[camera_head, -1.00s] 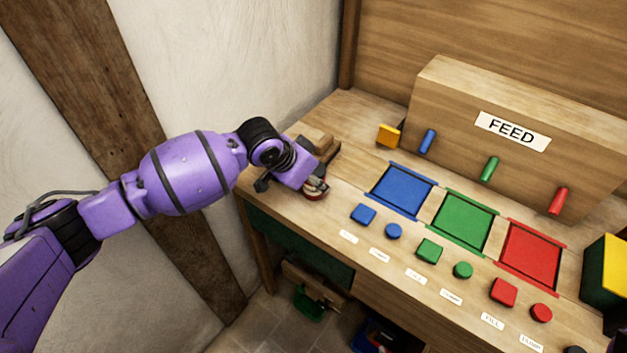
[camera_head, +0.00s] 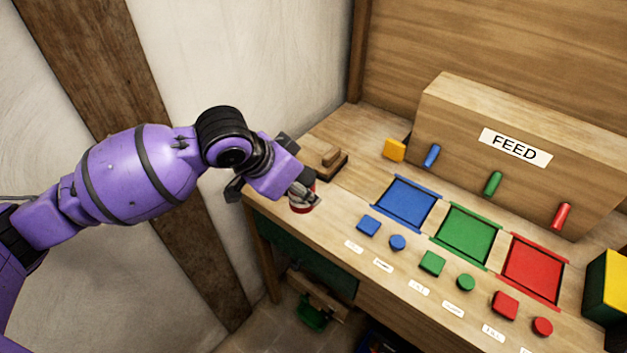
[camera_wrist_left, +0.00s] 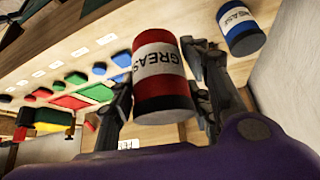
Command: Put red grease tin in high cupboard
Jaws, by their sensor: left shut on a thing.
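The red grease tin (camera_wrist_left: 163,75), with a white GREASE label and dark ends, is between the fingers of my left gripper (camera_wrist_left: 165,95) in the left wrist view. In the head view the tin (camera_head: 301,203) shows partly below my left gripper (camera_head: 295,190), at the left front edge of the bench. The gripper is shut on it. I cannot tell whether the tin touches the bench top. My right gripper is in neither view. No high cupboard shows.
A blue grease tin (camera_wrist_left: 240,27) stands close beside the gripper in the wrist view. A wooden block (camera_head: 328,163) lies behind it on the bench (camera_head: 345,205). The FEED box (camera_head: 480,150), coloured trays and buttons fill the right side. A wall is at left.

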